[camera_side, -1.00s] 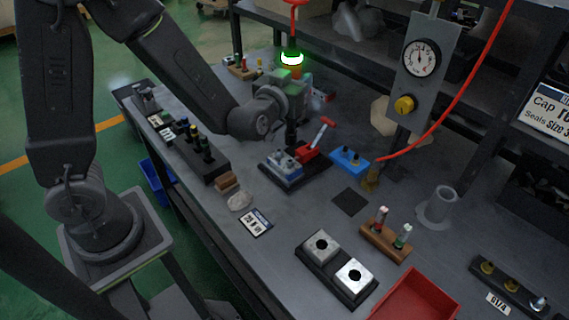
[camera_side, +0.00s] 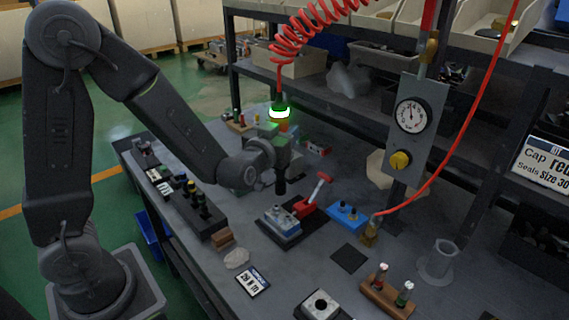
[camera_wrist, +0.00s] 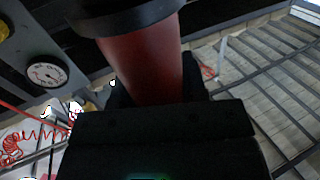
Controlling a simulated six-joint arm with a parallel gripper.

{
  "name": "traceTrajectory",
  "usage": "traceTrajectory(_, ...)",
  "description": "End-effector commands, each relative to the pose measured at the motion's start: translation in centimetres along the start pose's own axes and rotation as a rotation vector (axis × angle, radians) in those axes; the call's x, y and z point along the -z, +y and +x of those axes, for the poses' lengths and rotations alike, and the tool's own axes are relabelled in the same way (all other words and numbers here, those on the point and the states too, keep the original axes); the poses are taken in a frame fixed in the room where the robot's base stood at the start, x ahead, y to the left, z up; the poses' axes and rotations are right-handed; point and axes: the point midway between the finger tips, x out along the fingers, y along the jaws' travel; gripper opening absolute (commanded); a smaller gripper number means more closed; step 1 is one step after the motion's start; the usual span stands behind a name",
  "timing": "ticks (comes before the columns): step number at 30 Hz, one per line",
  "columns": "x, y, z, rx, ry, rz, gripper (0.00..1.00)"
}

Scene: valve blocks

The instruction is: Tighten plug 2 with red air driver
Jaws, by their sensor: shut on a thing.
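My gripper (camera_side: 282,150) is shut on the red air driver, whose red body (camera_wrist: 150,62) fills the upper middle of the wrist view. In the side view the driver stands upright, with a lit ring (camera_side: 279,113) near its top and a red coiled hose above. Its dark lower end (camera_side: 281,186) points down, above and slightly behind the valve block (camera_side: 281,218), apart from it. The grey-blue block sits in a black fixture beside a red lever clamp (camera_side: 310,200). The plugs on the block are too small to tell apart.
A blue holder (camera_side: 346,217) stands right of the fixture. A panel with a gauge (camera_side: 411,116) and yellow knob rises behind. A black rack (camera_side: 198,205) is at the left, a wooden holder (camera_side: 388,295) at front right. The red coiled hose (camera_side: 300,40) hangs overhead.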

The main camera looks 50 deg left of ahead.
Motion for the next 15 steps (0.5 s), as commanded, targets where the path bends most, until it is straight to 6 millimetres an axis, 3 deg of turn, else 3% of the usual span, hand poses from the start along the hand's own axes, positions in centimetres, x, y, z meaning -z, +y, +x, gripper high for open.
traceTrajectory(4,0.36,-1.5,0.53,0.002,0.007,0.0,0.02)
traceTrajectory(15,0.25,-1.58,0.56,-0.001,0.006,0.0,0.02)
